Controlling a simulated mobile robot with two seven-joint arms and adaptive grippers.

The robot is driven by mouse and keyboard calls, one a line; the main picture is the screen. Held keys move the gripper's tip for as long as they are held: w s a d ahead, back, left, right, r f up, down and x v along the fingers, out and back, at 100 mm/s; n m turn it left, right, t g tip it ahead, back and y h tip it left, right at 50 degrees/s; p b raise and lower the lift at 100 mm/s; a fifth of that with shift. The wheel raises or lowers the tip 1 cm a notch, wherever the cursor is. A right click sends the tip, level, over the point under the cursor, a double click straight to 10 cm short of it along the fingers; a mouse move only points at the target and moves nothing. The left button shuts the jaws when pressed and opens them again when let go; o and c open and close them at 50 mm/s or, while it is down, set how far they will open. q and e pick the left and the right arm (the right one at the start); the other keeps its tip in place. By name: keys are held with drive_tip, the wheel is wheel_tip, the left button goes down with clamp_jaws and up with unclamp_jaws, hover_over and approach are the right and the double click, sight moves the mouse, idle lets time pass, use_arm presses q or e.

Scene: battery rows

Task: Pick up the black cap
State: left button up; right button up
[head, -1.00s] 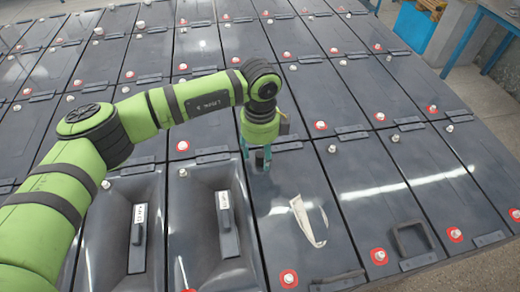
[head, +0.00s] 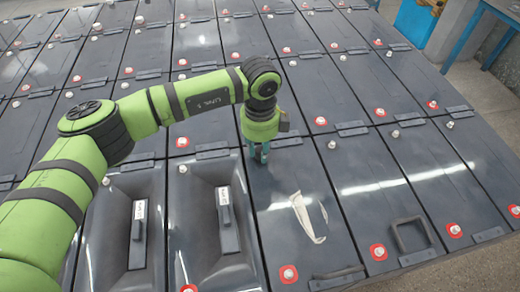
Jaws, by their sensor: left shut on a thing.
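My left gripper (head: 261,153) is at the upper left corner of a dark battery in the front rows, low over its top. Its teal fingers are closed together on the black cap, which they mostly hide. I cannot make out the cap's outline or whether it touches the battery. My right gripper is not in view.
Rows of dark batteries with white and red-ringed terminals (head: 289,274) fill the floor area. A pale strap (head: 304,216) lies on the battery before the gripper. A black square frame (head: 410,235) lies to the right. Two batteries at left have recessed tops with handles (head: 225,205).

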sight(260, 149)
use_arm(q)
drive_tip(key=shift+r, duration=0.35)
wheel_tip(260, 149, up, 2)
drive_tip(key=shift+r+b, duration=0.25)
drive_tip(key=shift+b, duration=0.85)
drive_tip(key=s+d+r+b, duration=0.1)
drive_tip(key=s+r, duration=0.1)
drive_tip(key=s, duration=0.1)
drive_tip(key=s+d+r+b, duration=0.2)
drive_tip(key=s+r, duration=0.1)
drive_tip(key=s, duration=0.1)
drive_tip(key=s+d+r+b, duration=0.1)
drive_tip(key=s+d+r, duration=0.1)
drive_tip(key=s, duration=0.1)
drive_tip(key=shift+s+r, duration=0.25)
clamp_jaws()
drive_tip(key=shift+r, duration=0.6)
drive_tip(key=shift+r, duration=0.15)
drive_tip(key=shift+r+p, duration=1.05)
drive_tip(key=shift+r, duration=1.35)
